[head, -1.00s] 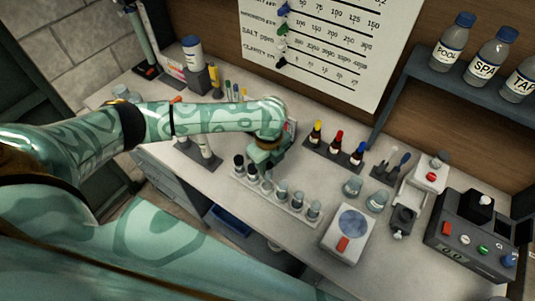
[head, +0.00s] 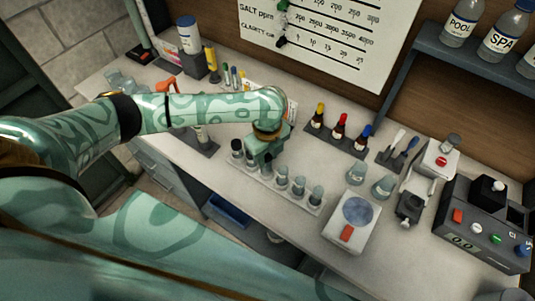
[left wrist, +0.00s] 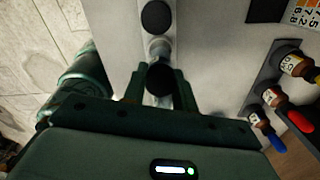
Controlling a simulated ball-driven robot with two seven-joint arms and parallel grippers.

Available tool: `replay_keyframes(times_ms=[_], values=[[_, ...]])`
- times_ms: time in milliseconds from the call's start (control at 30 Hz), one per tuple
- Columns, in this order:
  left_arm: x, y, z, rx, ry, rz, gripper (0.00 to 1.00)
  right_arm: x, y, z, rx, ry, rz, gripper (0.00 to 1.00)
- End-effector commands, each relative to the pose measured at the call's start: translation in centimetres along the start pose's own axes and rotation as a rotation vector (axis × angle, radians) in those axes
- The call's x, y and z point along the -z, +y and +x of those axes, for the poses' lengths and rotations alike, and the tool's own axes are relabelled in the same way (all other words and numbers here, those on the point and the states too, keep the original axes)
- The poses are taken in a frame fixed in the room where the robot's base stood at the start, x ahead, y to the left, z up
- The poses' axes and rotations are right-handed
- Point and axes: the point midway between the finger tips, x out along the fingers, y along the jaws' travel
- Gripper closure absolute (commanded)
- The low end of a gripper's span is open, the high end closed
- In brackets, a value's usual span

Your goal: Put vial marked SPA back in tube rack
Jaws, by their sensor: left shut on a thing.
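My left gripper (head: 263,160) is over the tube rack (head: 291,196), a pale strip on the bench. In the left wrist view the gripper (left wrist: 160,88) is shut on a black-capped vial (left wrist: 160,78), upright between the fingers. Its label is hidden, and I cannot tell whether its base sits in the rack. Clear-topped vials (head: 299,186) stand at the right end. My right gripper is not in view.
Yellow, red and blue-capped dropper bottles (head: 339,127) stand behind the rack. A white device with a round blue plate (head: 356,212) is to its right, near two glass jars (head: 382,187). A shelf (head: 462,65) holds bottles, one marked SPA (head: 505,37).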

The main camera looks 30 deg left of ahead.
Motion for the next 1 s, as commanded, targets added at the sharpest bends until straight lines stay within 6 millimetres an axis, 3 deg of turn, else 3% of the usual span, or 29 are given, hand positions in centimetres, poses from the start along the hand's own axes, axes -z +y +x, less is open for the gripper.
replay_keyframes(times_ms=[1000], values=[[0.0, 0.0, 2.2, -0.001, 0.0, 0.001, 0.94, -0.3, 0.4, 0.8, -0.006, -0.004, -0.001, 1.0]])
